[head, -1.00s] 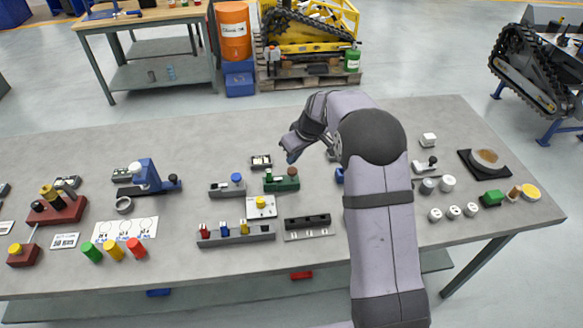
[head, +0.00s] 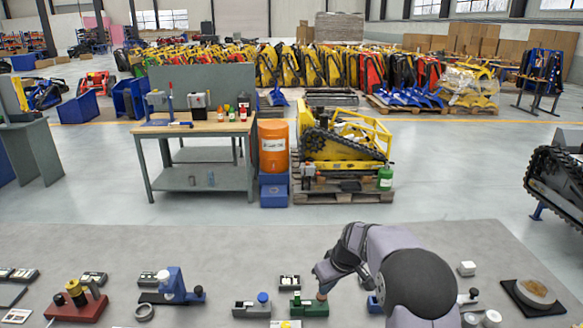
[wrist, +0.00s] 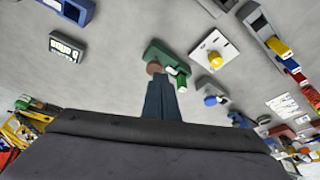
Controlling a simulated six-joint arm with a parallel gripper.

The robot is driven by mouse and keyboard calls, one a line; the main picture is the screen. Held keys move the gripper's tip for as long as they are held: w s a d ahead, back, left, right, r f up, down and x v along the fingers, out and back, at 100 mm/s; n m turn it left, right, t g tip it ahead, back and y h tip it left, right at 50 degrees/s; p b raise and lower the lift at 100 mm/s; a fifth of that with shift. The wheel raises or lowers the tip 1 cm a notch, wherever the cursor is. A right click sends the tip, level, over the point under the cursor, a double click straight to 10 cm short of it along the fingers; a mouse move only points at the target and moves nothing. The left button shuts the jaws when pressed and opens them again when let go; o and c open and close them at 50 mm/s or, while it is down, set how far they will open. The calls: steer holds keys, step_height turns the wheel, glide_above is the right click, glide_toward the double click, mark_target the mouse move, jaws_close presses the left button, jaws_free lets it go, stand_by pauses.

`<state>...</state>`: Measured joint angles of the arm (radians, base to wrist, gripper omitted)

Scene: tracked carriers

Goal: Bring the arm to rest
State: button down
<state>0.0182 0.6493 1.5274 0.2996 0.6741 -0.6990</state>
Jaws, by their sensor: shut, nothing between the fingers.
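My gripper (head: 322,290) hangs at the end of my bent arm over the grey table (head: 180,240), close to a green fixture (head: 309,308). In the wrist view, the narrow dark fingers (wrist: 158,80) are together with nothing between them. Their tips overlap the brown knob of the green fixture (wrist: 165,57) in the picture; I cannot tell whether they touch it.
Near my gripper stand a grey fixture with a blue knob (head: 252,306) and a small dark box (head: 289,283). A blue toggle clamp (head: 172,286) stands to the left, and a round disc on a black plate (head: 536,292) at the right. The table's back strip is clear.

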steer(key=s+d+m+g+h, duration=0.1)
steer(key=s+d+m+g, duration=0.15)
steer(key=s, duration=1.45)
steer(key=s+d+m+g+h, duration=0.1)
steer(key=s+m, duration=0.2)
steer(key=s, duration=1.4)
step_height(320, 180, down, 38)
steer(key=b, duration=3.8)
steer(key=shift+w+r, duration=0.15)
steer(key=shift+w, duration=0.15)
